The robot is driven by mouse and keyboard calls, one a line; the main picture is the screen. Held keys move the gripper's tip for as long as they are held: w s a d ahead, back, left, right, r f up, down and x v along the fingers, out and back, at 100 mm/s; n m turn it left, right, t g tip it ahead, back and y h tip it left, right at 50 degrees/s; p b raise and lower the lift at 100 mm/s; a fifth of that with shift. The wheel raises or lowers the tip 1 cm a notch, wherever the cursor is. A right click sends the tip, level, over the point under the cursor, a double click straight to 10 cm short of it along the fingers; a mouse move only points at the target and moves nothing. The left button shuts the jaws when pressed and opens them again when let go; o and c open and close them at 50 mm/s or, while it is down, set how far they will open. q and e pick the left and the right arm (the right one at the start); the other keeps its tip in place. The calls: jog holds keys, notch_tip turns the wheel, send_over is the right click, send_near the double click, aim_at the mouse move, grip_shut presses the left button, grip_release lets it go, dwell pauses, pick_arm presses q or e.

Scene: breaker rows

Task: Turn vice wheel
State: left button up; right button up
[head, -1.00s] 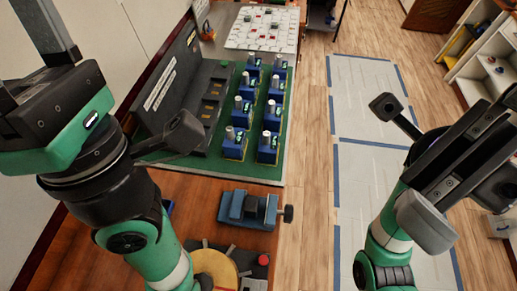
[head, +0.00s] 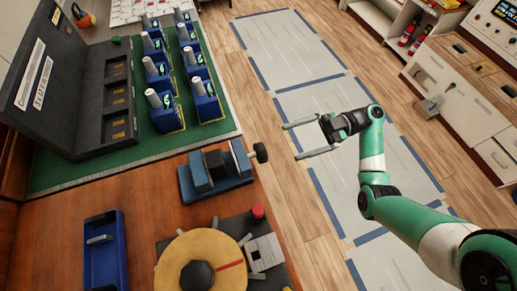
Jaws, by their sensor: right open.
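The blue vice (head: 222,185) sits on the wooden bench near its right edge, below the green mat. Its dark round wheel (head: 261,152) sticks out on the right side, over the bench edge. My right gripper (head: 291,142) is open and empty, with two long grey fingers spread and pointing left toward the wheel. In the picture the fingertips are a little right of the wheel and look apart from it. My left gripper is out of view.
A yellow disc (head: 170,262) with a black hub and a red button (head: 257,211) lie below the vice. A blue tray (head: 105,265) is at lower left. Several blue breaker units stand on the green mat (head: 200,137). Open floor lies right of the bench.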

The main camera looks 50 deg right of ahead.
aim_at(261, 153)
jog(key=p+x, duration=0.2)
jog(key=x, duration=0.8)
jog(key=shift+w+a+r, duration=0.1)
jog(key=shift+w+a, duration=0.1)
jog(key=shift+a, duration=0.15)
jog(key=c, duration=1.4)
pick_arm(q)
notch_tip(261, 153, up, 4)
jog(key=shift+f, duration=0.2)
pick_arm(e)
jog(key=shift+n, duration=1.5)
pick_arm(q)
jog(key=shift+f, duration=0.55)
pick_arm(e)
jog(key=shift+s+n, duration=0.1)
jog(key=shift+n, duration=1.3)
pick_arm(q)
jog(key=shift+b, duration=0.3)
